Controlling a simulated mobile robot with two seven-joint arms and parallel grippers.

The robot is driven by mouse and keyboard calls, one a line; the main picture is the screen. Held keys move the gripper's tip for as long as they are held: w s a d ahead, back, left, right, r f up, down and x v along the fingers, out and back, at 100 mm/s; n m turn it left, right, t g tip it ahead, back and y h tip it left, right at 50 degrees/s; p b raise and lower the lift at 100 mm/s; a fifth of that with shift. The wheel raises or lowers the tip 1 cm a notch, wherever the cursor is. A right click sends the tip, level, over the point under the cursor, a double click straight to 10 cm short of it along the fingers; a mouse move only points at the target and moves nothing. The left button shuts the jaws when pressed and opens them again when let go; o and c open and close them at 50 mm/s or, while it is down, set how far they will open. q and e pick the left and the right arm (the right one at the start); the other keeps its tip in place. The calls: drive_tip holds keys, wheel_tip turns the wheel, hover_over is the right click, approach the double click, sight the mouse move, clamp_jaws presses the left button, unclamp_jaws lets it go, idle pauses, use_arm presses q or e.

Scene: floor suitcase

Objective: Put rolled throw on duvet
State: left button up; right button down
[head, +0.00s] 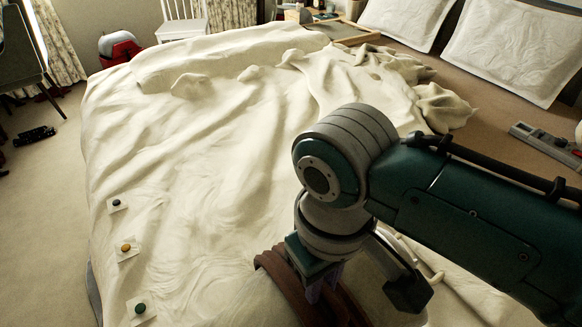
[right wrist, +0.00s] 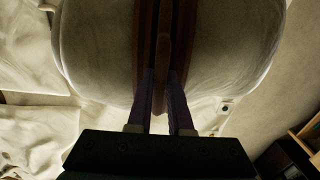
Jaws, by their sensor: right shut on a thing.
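The duvet (head: 215,165) is cream and rumpled and covers most of the bed. The rolled throw (head: 372,293) is a thick cream roll with brown straps (head: 283,283), low in the head view and partly hidden by my right arm. It also fills the top of the right wrist view (right wrist: 95,55). My right gripper (head: 322,287) is shut on the brown strap, with its purple fingers on either side of it in the right wrist view (right wrist: 164,92). The roll appears over the near part of the bed; I cannot tell if it touches the duvet. My left gripper is not in view.
Small cards with round buttons (head: 126,249) lie along the duvet's left side. White pillows (head: 510,48) stand at the back right. A wooden tray (head: 345,33) lies at the far edge. A grey tool-like object (head: 540,138) lies at right. The duvet's middle is clear.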

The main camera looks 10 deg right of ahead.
drive_tip(key=shift+w, duration=0.1)
drive_tip(key=c, duration=0.8)
unclamp_jaws()
drive_tip(key=shift+c, duration=0.2)
wheel_tip(320, 180, up, 12)
drive_tip(key=p, duration=0.4)
drive_tip(key=s+d+r+m+t, duration=0.1)
drive_tip(key=s+d+m+t, duration=0.1)
drive_tip(key=s+d, duration=0.8)
drive_tip(key=shift+s+t, duration=0.8)
drive_tip(key=shift+s, duration=0.25)
drive_tip(key=shift+r, duration=0.1)
wheel_tip(320, 180, up, 41)
drive_tip(key=p, duration=4)
